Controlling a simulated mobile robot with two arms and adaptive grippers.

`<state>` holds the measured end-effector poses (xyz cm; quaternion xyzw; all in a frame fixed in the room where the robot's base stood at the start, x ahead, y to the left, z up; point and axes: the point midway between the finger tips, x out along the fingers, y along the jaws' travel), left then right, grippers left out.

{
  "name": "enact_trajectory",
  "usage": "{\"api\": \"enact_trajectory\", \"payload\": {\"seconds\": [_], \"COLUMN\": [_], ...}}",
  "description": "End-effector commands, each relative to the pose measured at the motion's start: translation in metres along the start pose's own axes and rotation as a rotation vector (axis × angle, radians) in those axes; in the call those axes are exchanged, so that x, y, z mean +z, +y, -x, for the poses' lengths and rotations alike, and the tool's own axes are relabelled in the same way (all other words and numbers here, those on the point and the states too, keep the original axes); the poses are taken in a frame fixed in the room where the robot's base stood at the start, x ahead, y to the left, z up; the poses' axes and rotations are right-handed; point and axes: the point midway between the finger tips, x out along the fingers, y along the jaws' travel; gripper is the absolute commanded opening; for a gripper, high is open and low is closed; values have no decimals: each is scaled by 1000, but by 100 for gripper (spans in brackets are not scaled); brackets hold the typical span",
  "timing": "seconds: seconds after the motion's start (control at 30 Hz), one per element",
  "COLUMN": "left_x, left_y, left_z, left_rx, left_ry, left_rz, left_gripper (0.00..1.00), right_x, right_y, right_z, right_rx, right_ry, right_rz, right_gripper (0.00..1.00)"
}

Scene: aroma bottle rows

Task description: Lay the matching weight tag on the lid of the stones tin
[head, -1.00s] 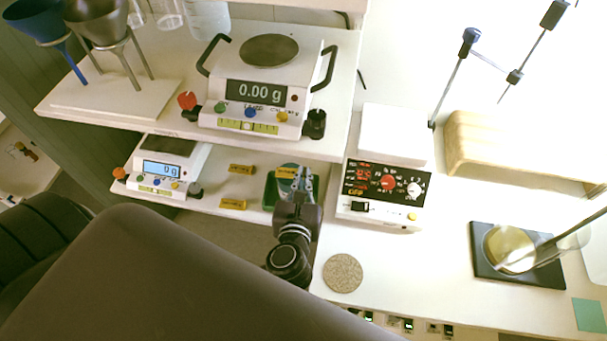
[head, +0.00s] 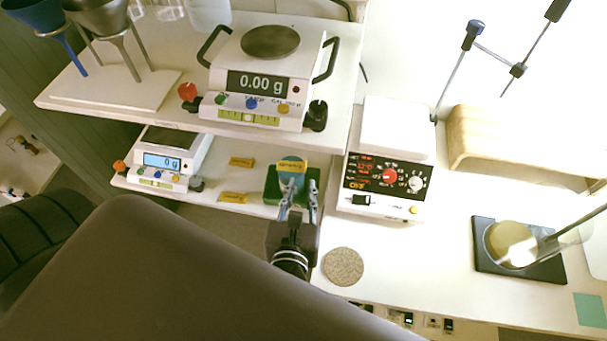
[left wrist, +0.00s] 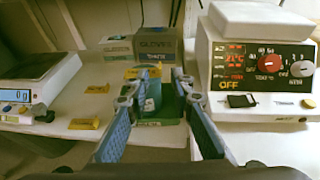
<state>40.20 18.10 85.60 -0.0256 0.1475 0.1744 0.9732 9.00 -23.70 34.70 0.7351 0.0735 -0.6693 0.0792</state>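A blue-green tin (head: 291,180) stands in a green tray (head: 269,192) on the lower shelf. The tin (left wrist: 154,95) and tag (left wrist: 147,73) also show in the left wrist view. Two more yellow tags lie on the shelf to the left, one farther (head: 241,162) and one nearer (head: 232,198). My left gripper (head: 298,208) is open and empty, just in front of the tin, with its fingers apart in the left wrist view (left wrist: 157,88). My right gripper is not in view.
A small scale (head: 165,165) stands left on the lower shelf, and a larger scale (head: 262,85) on the shelf above. A hotplate (head: 388,185) stands close on the right. A round cork mat (head: 343,266) lies near the bench edge. Boxes (left wrist: 140,47) stand behind the tin.

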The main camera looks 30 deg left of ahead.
Motion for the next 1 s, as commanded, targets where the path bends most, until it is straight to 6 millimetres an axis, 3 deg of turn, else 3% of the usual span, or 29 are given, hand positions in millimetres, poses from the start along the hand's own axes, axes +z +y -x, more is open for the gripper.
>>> {"api": "enact_trajectory", "payload": {"seconds": [0.1,0.3,0.87,1.0], "left_x": [-2,0,1,-2], "left_y": [0,0,0,8], "left_z": [21,38,40,36], "left_rx": [0,1,1,20], "left_ry": [2,0,-1,18], "left_rz": [1,1,1,67], "left_gripper": [22,22,22,22], "right_x": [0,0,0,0], "right_y": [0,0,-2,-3], "right_z": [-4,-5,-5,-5], "right_rx": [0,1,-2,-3], "right_ry": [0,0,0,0], "right_rz": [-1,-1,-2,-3], "right_gripper": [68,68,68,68]}}
